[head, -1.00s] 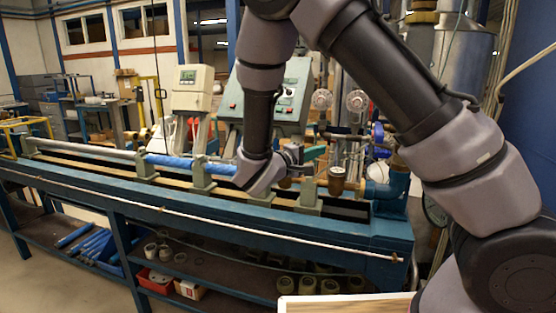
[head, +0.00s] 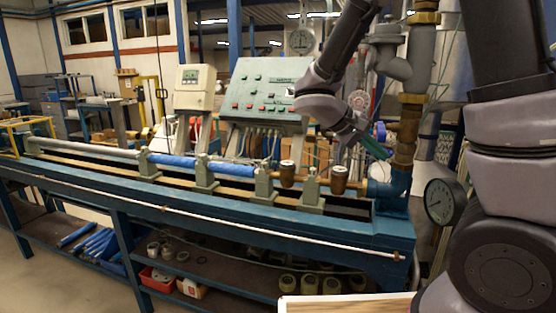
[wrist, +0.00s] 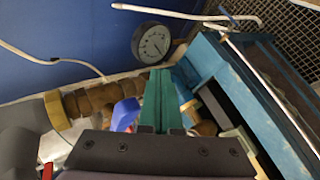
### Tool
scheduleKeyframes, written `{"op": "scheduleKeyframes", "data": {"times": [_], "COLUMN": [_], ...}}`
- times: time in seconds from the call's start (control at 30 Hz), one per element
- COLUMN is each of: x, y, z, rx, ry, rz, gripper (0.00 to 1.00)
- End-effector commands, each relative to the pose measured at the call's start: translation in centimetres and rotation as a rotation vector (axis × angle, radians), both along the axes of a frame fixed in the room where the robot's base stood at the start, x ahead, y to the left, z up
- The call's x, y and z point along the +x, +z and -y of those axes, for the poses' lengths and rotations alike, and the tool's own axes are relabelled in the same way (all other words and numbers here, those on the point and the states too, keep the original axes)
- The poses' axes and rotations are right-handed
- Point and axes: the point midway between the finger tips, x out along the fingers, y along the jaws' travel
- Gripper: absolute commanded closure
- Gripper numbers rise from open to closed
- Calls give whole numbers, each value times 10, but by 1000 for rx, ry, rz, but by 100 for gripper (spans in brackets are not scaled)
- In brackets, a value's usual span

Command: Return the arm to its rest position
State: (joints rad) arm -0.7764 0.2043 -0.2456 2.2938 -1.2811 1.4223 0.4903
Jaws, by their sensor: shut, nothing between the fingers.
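My arm (head: 318,98) is folded in the upper right of the head view. My gripper (head: 374,147) is above the right end of the bench, in front of the brass and grey pipework. In the wrist view, its two green fingers (wrist: 160,85) lie together, with nothing seen between them. The round pressure gauge (wrist: 151,43) shows beyond the fingertips there. The blue bench frame (wrist: 205,58) is to the right of the fingers.
The blue test bench (head: 240,222) runs across the head view, with two brass fittings on it. A green control panel (head: 262,92) stands behind it. Vertical pipework (head: 408,130) rises close beside my gripper. A pale tabletop (head: 345,306) is at the bottom edge.

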Motion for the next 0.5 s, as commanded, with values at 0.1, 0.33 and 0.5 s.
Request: {"op": "scheduleKeyframes", "data": {"times": [0.1,0.33,0.5], "x": [-31,-79,-101], "y": [13,45,81], "z": [20,20,10], "rx": [237,678,959], "ry": [-121,-249,-274], "rz": [-8,86,262], "gripper": [100,100,100]}}
